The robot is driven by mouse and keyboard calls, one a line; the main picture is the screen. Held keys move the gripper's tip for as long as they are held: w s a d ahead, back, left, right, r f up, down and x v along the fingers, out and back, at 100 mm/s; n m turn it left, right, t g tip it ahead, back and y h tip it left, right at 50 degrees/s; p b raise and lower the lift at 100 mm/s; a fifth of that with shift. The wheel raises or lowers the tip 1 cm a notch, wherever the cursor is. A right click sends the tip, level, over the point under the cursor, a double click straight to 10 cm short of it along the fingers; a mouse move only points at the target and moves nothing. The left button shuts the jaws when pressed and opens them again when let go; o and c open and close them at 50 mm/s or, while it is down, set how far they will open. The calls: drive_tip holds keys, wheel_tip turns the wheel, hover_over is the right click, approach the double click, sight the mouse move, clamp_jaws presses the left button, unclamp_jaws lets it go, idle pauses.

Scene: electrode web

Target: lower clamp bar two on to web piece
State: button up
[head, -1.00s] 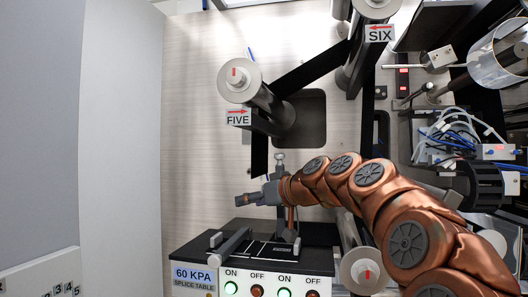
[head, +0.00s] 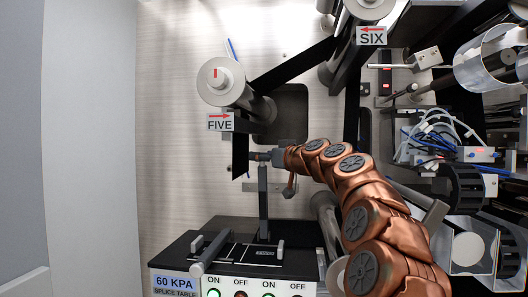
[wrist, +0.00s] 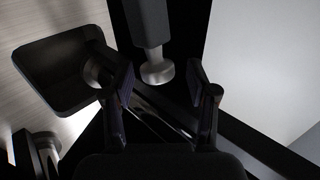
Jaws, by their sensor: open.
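The splice table (head: 171,256) is a black block at the lower middle of the head view. One grey clamp bar (head: 211,252) lies low along its left side. A second grey bar, apparently clamp bar two (head: 263,205), stands upright at the table's right. My gripper (head: 262,156) is at its upper end, seen side-on. In the wrist view my gripper (wrist: 162,88) is open, with a dark bar ending in a round metal knob (wrist: 157,73) between or just beyond the fingers. Contact cannot be told. The web piece is hard to separate from the dark table top.
Roller FIVE (head: 221,82) and roller SIX (head: 365,5) stand behind, with black web (head: 290,66) running between them. Lit and dark ON/OFF buttons (head: 269,295) line the table front. Tubes and fittings (head: 440,140) crowd the right. The left wall is clear.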

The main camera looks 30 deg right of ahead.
drive_tip(key=shift+w+f, duration=0.1)
drive_tip(key=shift+w, duration=0.6)
clamp_jaws()
drive_tip(key=shift+d, duration=0.15)
